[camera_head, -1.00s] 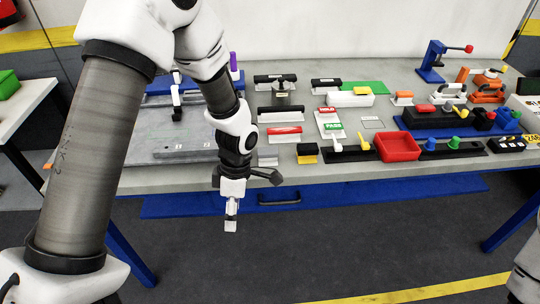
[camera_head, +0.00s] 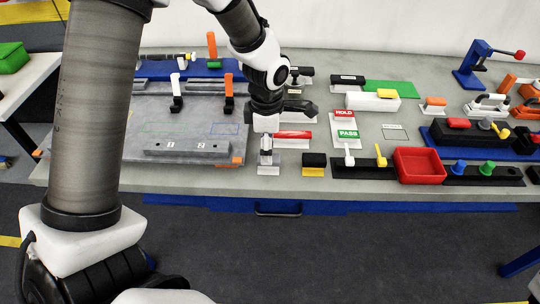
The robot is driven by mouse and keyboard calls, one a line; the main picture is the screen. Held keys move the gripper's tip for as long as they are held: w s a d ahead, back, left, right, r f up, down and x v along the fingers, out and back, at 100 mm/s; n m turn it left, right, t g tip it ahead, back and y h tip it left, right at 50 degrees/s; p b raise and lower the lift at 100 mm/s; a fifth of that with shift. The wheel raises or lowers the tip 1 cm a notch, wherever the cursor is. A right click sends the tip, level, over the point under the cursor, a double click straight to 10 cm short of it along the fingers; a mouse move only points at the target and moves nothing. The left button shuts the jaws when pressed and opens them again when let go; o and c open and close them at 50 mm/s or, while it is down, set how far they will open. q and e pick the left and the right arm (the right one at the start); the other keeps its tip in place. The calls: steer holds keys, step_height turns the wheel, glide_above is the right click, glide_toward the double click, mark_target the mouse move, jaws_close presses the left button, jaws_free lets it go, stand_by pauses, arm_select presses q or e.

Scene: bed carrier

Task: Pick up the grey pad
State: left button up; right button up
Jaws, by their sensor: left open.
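A small pale grey block (camera_head: 269,171), which looks like the grey pad, lies near the front edge of the workbench. My left gripper (camera_head: 266,158) points down right over it and hides part of its upper side. The jaws are open, with nothing visibly held. I cannot tell whether the fingertips touch the block. My right gripper is out of view.
A black and yellow block (camera_head: 314,165) sits just right of the gripper. A red-topped holder (camera_head: 294,135) is behind it. A grey fixture plate (camera_head: 150,120) with a bar lies left. A red tray (camera_head: 419,166) stands farther right.

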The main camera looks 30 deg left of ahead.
arm_select(q)
steer(key=f, duration=0.2)
steer(key=w+f, duration=0.1)
steer(key=f, duration=0.1)
steer(key=shift+w+a+f, duration=0.1)
steer(key=shift+a+f, duration=0.1)
steer(key=shift+s+d+r, duration=0.1)
steer(key=shift+s+r, duration=0.1)
steer(key=shift+s, duration=0.1)
steer(key=c, duration=0.8)
steer(key=shift+c, duration=0.2)
